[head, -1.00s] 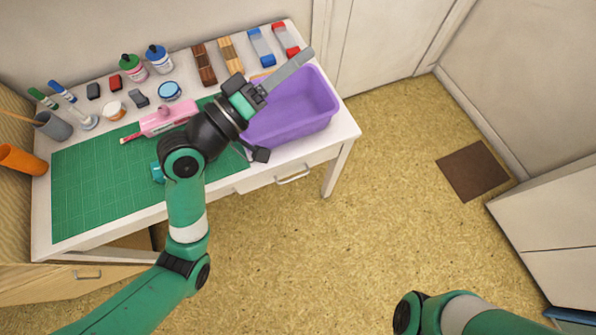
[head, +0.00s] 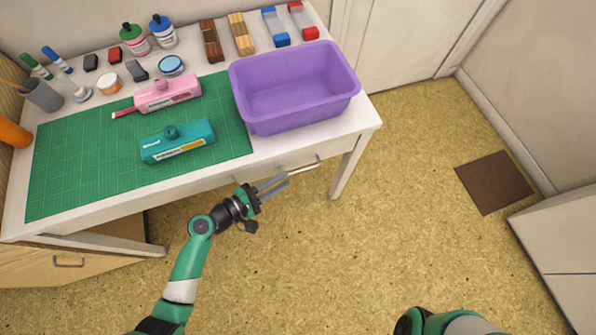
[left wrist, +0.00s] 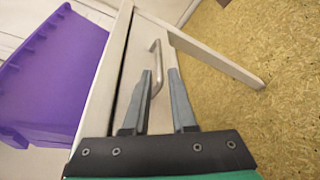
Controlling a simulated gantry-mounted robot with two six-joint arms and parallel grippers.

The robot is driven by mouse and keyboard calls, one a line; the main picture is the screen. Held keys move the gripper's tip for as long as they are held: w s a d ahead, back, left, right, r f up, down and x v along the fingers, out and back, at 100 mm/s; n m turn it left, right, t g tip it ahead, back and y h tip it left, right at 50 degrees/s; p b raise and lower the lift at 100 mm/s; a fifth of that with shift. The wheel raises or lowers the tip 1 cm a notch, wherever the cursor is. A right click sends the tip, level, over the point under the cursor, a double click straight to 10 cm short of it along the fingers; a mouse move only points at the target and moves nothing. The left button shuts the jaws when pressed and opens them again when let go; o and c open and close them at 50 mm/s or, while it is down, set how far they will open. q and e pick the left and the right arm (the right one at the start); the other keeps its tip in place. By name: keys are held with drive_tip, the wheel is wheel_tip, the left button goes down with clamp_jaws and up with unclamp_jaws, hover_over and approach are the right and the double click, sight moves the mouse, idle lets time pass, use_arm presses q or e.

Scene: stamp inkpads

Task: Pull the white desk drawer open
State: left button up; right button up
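The white desk drawer (head: 282,164) is shut, flush under the tabletop's right part. Its metal bar handle (head: 305,167) sticks out at the front, partly hidden by my fingers. My left gripper (head: 280,182) is at the handle's left part, in front of the drawer, with its fingers apart. In the left wrist view the drawer front (left wrist: 132,60) and handle (left wrist: 156,62) lie ahead of the open left fingers (left wrist: 160,74). The handle's lower end shows in the gap between the fingertips; I cannot tell whether they touch it. My right gripper is out of view.
A purple bin (head: 294,115) stands on the desk above the drawer. A green mat (head: 90,160) holds a teal inkpad (head: 178,140) and a pink one (head: 168,93). A desk leg (head: 349,167) stands right of the handle. The floor in front (head: 330,260) is clear.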

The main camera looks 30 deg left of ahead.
sight(295, 173)
use_arm(q)
drive_tip(key=b+x, duration=0.1)
drive_tip(key=x, duration=0.4)
drive_tip(key=shift+w+d+f, duration=0.1)
drive_tip(key=shift+w, duration=0.15)
drive_tip(key=shift+w+d+b, duration=0.2)
drive_tip(key=shift+w+b, duration=0.1)
drive_tip(key=shift+w, duration=0.2)
drive_tip(key=shift+c, duration=0.3)
clamp_jaws()
